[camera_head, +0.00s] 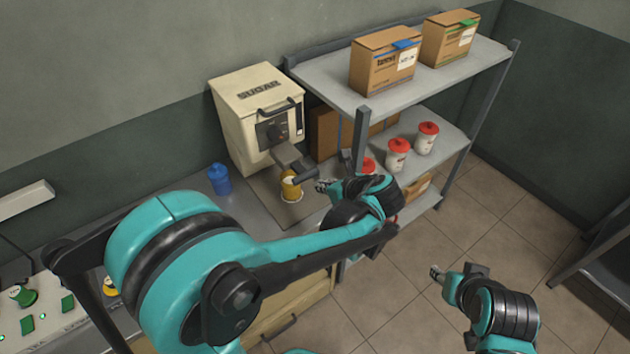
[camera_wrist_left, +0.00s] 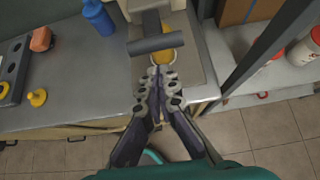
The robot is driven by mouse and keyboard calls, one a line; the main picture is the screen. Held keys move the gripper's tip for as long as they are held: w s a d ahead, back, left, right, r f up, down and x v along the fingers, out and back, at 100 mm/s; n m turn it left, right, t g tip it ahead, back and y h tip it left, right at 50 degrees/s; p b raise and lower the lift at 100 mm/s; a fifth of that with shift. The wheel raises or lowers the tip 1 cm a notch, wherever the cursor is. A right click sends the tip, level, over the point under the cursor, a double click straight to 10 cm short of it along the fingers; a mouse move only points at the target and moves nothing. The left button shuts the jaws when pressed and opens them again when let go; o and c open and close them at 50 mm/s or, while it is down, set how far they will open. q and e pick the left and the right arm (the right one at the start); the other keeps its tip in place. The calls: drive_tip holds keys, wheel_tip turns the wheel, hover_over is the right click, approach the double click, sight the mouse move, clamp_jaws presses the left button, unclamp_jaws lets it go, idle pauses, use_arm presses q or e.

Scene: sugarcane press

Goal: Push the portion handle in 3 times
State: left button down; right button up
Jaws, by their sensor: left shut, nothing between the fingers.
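The cream sugar dispenser (camera_head: 252,112) stands against the wall on the counter. Its dark portion handle (camera_head: 287,157) sticks out at the front. In the left wrist view the handle is a grey crossbar (camera_wrist_left: 156,44) just beyond my fingertips. A yellow cup (camera_head: 291,188) stands under the handle, and part of it shows in the wrist view (camera_wrist_left: 170,55). My left gripper (camera_head: 323,186) is shut and empty, in front of the dispenser, right of the cup and below the handle. The fingers appear apart from the handle. My right gripper (camera_head: 436,272) is low at the right over the floor, away from the dispenser; its finger opening is too small to judge.
A blue bottle (camera_head: 220,179) stands on the counter left of the dispenser. A metal shelf (camera_head: 345,100) with boxes and several red-lidded cups (camera_head: 397,157) stands close on the right; its post is near my left gripper. A green-buttoned panel (camera_head: 50,320) is at lower left.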

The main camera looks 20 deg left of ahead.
use_arm(q)
drive_tip(key=p+v, duration=0.1)
drive_tip(key=v, duration=0.4)
drive_tip(key=shift+s+d+r+p, duration=0.1)
drive_tip(key=shift+d+r+p, duration=0.05)
drive_tip(key=shift+r+p, duration=0.15)
drive_tip(key=shift+d, duration=0.1)
idle(0.6)
drive_tip(key=s+a+n+h, duration=0.3)
drive_tip(key=s+n, duration=0.4)
drive_tip(key=n, duration=0.5)
drive_tip(key=s+a+n+t+h, duration=0.1)
drive_tip(key=s+a+n+h, duration=0.3)
drive_tip(key=n, duration=0.9)
drive_tip(key=s+h, duration=0.1)
drive_tip(key=s, duration=0.2)
drive_tip(key=shift+f+n, duration=0.25)
drive_tip(key=shift+n, duration=0.05)
